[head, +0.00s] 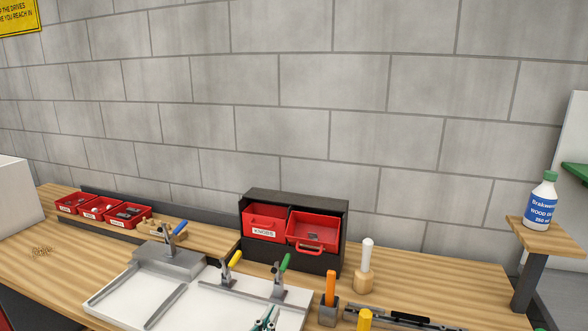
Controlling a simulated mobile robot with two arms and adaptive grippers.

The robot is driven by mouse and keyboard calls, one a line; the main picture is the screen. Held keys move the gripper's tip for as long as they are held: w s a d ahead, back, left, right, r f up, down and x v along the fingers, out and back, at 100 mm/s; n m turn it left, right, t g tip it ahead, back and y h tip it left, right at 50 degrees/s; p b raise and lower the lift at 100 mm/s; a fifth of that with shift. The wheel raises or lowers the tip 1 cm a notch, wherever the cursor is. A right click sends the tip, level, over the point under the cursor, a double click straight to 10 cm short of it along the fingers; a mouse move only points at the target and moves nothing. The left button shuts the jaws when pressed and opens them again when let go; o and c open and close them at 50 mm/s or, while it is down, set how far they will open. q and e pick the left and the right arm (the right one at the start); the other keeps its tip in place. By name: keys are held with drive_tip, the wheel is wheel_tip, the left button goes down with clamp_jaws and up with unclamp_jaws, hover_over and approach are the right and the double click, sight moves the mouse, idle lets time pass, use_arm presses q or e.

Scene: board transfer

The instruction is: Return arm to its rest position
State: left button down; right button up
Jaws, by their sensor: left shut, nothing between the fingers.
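My left gripper (264,322) shows only as teal and dark tips at the bottom edge, in front of the white fixture plate (207,311). It is shut with nothing held. The rest of its arm is below the frame, and my right gripper is not in view. I cannot tell whether the gripper touches the plate.
A black cabinet with red drawers (312,231) stands at the back; its right drawer looks pulled out. Red bins (100,208) stand left. A white-handled tool (366,260), an orange handle (331,287) and a dark bar (400,318) are right. A bottle (541,207) stands on a raised shelf.

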use_arm(q)
drive_tip(key=a+f, duration=0.1)
drive_tip(key=s+a+f+g+y, duration=0.1)
drive_tip(key=f, duration=0.1)
drive_tip(key=s+a+f+g, duration=0.1)
drive_tip(key=f, duration=0.1)
drive_tip(key=shift+f+n, duration=0.25)
drive_tip(key=shift+n, duration=0.05)
drive_tip(key=s+a+f+g+y, duration=0.1)
drive_tip(key=s+a+f+g, duration=0.3)
drive_tip(key=s, duration=0.6)
drive_tip(key=s+a+f+g+y, duration=0.1)
drive_tip(key=s+a+f+g, duration=0.3)
drive_tip(key=s, duration=0.5)
drive_tip(key=s+a+f+g+y, duration=0.1)
drive_tip(key=s+a+f+g, duration=0.3)
drive_tip(key=s, duration=0.6)
wheel_tip(320, 180, down, 28)
drive_tip(key=s+r, duration=0.1)
drive_tip(key=s, duration=0.1)
drive_tip(key=s+a+f+g+b, duration=0.1)
drive_tip(key=s+a+f, duration=0.2)
drive_tip(key=s+f, duration=1.4)
drive_tip(key=shift+s+f+y, duration=0.3)
drive_tip(key=shift+s, duration=0.05)
